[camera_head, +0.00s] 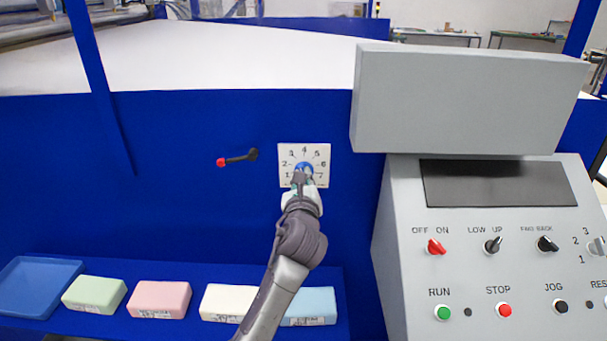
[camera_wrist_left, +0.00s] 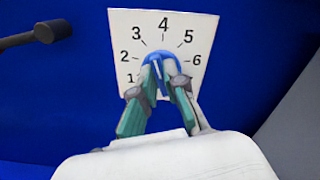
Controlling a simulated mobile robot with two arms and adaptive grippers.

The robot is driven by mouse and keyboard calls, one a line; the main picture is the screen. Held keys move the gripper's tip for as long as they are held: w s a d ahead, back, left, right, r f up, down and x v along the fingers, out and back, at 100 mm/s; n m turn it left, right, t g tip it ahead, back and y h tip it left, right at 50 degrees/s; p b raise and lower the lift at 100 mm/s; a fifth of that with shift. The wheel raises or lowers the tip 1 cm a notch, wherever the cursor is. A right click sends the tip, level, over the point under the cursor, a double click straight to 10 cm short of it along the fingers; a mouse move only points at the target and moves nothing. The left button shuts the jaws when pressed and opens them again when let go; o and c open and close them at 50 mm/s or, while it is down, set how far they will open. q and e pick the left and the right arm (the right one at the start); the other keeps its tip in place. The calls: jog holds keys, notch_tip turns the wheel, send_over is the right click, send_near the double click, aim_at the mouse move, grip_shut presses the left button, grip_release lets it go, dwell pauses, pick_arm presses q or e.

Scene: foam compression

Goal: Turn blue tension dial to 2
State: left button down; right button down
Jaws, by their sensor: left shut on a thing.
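The blue tension dial (camera_head: 304,168) sits on a white plate (camera_head: 321,152) marked with numbers in an arc, on the blue machine front. In the left wrist view the dial (camera_wrist_left: 157,57) is partly covered by my fingers, and the plate (camera_wrist_left: 125,35) shows the numbers 1 to 6. My left gripper (camera_head: 303,178) is shut on the dial, with one finger on each side of it in the left wrist view (camera_wrist_left: 160,68). The dial's pointer is hidden, so I cannot tell its setting. My right gripper is not in view.
A black lever with a red knob (camera_head: 221,162) sticks out left of the plate. A grey control panel (camera_head: 400,230) stands at the right. Green (camera_head: 95,294), pink (camera_head: 160,299), white (camera_head: 225,302) and light blue (camera_head: 312,306) foam blocks and a blue tray (camera_head: 35,285) lie below.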

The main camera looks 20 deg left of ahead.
pick_arm(q)
jog(key=n, duration=1.1)
jog(key=shift+a+f+n, duration=0.15)
jog(key=shift+f+n, duration=0.05)
jog(key=shift+n, duration=0.1)
dwell(0.4)
jog(key=c, duration=1.2)
grip_release()
